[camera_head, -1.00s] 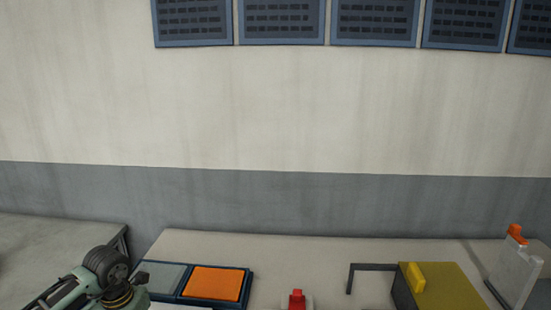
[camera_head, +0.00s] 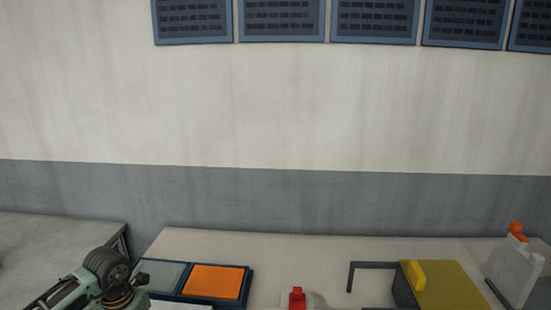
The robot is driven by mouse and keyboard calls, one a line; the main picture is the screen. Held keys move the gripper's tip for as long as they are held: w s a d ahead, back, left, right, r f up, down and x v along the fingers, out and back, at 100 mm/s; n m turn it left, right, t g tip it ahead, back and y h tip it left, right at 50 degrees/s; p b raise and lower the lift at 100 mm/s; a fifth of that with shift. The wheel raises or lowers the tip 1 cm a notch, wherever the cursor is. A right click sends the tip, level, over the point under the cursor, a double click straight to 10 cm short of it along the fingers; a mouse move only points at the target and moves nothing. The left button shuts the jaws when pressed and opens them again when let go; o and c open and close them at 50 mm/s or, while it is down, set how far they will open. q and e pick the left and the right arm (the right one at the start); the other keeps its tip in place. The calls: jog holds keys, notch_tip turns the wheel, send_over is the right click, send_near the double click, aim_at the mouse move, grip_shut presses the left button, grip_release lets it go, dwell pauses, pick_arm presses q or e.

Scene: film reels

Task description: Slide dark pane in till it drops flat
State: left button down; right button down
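I cannot make out a dark pane in the head view. A dark blue framed tray (camera_head: 183,293) lies at the lower left of the bench, with a grey panel (camera_head: 162,274) in its left part and an orange panel (camera_head: 214,282) in its right part. My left arm comes in at the lower left, with its wrist beside the tray's left edge. My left gripper's fingers do not show. My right arm and gripper are out of view.
A red-topped piece (camera_head: 297,299) stands at the bottom middle. To its right are a dark bracket (camera_head: 372,265) and an olive block (camera_head: 449,285) with a yellow grip (camera_head: 416,275). A white upright piece (camera_head: 515,273) with orange stands far right.

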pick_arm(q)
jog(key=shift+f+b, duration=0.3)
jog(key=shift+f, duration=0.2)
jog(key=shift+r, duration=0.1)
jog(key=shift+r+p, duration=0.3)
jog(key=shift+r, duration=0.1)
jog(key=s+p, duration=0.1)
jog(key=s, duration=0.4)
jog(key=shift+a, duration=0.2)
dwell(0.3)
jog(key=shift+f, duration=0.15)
